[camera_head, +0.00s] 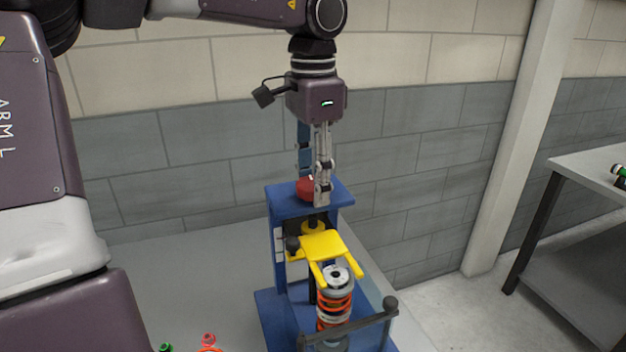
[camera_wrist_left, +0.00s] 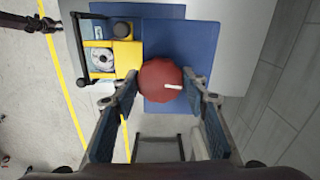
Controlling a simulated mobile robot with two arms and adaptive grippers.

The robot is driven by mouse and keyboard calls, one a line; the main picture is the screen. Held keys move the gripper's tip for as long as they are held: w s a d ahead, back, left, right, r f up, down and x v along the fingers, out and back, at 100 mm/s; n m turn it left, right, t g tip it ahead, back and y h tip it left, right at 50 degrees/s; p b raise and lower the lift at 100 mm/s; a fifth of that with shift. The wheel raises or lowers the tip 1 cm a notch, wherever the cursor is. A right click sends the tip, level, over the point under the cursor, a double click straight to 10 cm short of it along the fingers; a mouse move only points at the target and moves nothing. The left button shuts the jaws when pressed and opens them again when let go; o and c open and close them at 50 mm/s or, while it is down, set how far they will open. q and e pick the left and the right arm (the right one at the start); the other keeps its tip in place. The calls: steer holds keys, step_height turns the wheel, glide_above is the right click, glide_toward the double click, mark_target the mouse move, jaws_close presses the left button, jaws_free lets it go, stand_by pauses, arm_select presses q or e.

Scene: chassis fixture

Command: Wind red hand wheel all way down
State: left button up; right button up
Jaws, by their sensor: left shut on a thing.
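The red hand wheel (camera_head: 303,188) sits on top of the blue press frame (camera_head: 335,192). In the left wrist view the wheel (camera_wrist_left: 153,76) is a round red disc with a small pale mark on it. My left gripper (camera_head: 314,190) points straight down from above, with one finger on either side of the wheel, and is shut on it. In the head view its fingers hide part of the wheel. Below the top plate is a yellow forked plate (camera_head: 322,246), close above a spring with orange-red coils (camera_head: 334,307). My right gripper is not in view.
A dark guard bar (camera_head: 350,330) crosses in front of the spring. Small green and red parts (camera_head: 208,340) lie on the grey table at the lower left. A grey brick wall stands behind, and another table (camera_head: 590,165) is at the right.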

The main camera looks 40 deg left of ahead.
arm_select(q)
steer(key=m+p, duration=0.1)
steer(key=m, duration=0.8)
steer(key=shift+p, duration=0.4)
steer(key=m+p, duration=0.1)
steer(key=m, duration=0.3)
steer(key=shift+m, duration=0.3)
steer(key=m, duration=0.3)
steer(key=shift+m+p, duration=0.35)
steer(key=shift+m, duration=0.05)
